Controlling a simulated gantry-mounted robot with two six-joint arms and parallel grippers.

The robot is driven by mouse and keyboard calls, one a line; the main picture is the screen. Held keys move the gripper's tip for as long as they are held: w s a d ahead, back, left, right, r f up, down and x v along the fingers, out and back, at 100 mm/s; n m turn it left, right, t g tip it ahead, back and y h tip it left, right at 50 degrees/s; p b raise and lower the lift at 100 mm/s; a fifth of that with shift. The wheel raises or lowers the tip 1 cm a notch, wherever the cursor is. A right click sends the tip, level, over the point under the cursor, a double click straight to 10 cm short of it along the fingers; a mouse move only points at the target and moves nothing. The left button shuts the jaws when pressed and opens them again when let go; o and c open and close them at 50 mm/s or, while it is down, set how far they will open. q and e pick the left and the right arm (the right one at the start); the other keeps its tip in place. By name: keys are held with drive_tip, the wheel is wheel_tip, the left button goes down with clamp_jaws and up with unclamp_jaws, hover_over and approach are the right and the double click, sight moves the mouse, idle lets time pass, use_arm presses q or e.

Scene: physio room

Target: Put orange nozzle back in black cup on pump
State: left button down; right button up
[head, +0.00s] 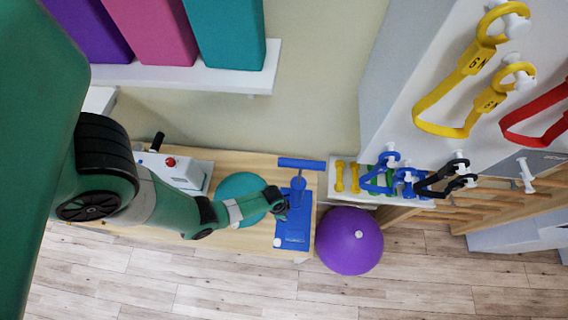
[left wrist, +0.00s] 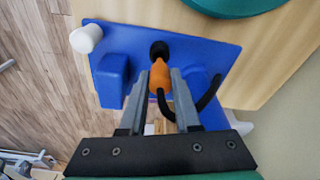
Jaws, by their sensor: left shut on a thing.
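The blue pump (head: 292,234) stands near the right end of the wooden bench, with a blue bar handle (head: 301,163) on top. In the left wrist view the pump's flat blue base (left wrist: 130,45) fills the upper middle. My left gripper (head: 284,205) is over the pump; in the left wrist view its fingers (left wrist: 160,72) are shut on the orange nozzle (left wrist: 160,77). The black cup (left wrist: 159,50) is just beyond the nozzle, whose far end meets or overlaps it. I cannot tell how deep it sits. A black hose (left wrist: 209,93) curves beside the right finger.
A teal round object (head: 240,190) lies on the bench (head: 232,240) left of the pump. A white device with a red knob (head: 178,172) stands further left. A purple ball (head: 349,241) is on the floor to the right. A white knob (left wrist: 87,38) stands at the base's corner.

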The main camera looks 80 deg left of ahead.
use_arm(q)
drive_tip(key=shift+f+b, duration=1.3)
drive_tip(key=shift+f, duration=0.15)
idle(0.9)
drive_tip(key=c, duration=0.5)
unclamp_jaws()
drive_tip(key=shift+c, duration=0.2)
drive_tip(key=shift+r, duration=0.1)
wheel_tip(320, 180, up, 7)
drive_tip(key=p, duration=0.7)
